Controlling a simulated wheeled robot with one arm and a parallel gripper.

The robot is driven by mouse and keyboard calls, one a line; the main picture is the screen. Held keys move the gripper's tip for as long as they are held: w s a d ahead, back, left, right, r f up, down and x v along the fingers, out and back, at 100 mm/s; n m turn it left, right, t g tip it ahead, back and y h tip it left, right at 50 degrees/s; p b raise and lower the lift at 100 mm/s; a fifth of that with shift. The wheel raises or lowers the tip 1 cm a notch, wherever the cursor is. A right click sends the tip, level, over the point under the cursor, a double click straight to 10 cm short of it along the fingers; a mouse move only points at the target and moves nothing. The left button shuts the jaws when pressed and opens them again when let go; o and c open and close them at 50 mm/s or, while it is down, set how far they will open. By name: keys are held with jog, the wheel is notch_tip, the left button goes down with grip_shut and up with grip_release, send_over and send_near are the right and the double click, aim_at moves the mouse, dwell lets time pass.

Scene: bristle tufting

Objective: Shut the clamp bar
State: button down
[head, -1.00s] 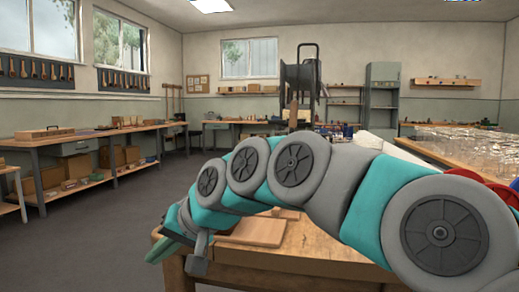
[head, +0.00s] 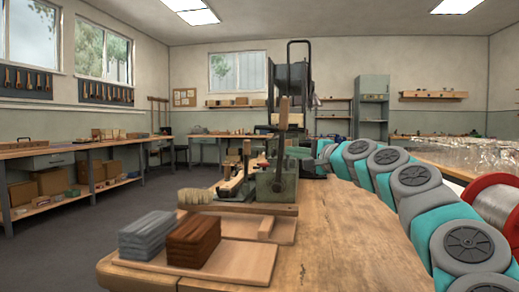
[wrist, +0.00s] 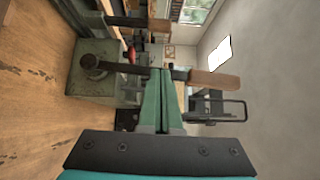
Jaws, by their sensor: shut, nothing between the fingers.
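An upright dark lever with a wooden handle (head: 284,112), seemingly the clamp bar, rises from a green metal block (head: 276,187) on the bench. In the wrist view the picture is turned sideways: the lever's wooden handle (wrist: 214,80) points right from a round pivot on the green block (wrist: 92,84). My gripper (wrist: 162,74) is shut and empty, its green fingertips overlapping the lever's shaft; I cannot tell whether they touch.
A second, smaller lever (head: 247,150) stands left of the block. Grey (head: 150,235) and brown (head: 205,242) bundles lie on a wooden board (head: 258,262), with a brush-like tuft (head: 195,197) behind. A red wire spool (head: 497,205) is at right. The bench's front right (head: 350,245) is clear.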

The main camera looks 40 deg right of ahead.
aim_at(247, 162)
jog(key=shift+d, duration=0.1)
jog(key=shift+w, duration=0.1)
jog(key=w+a, duration=0.2)
jog(key=w, duration=1.1)
jog(key=shift+r, duration=0.2)
jog(key=shift+r, duration=0.1)
dwell(0.4)
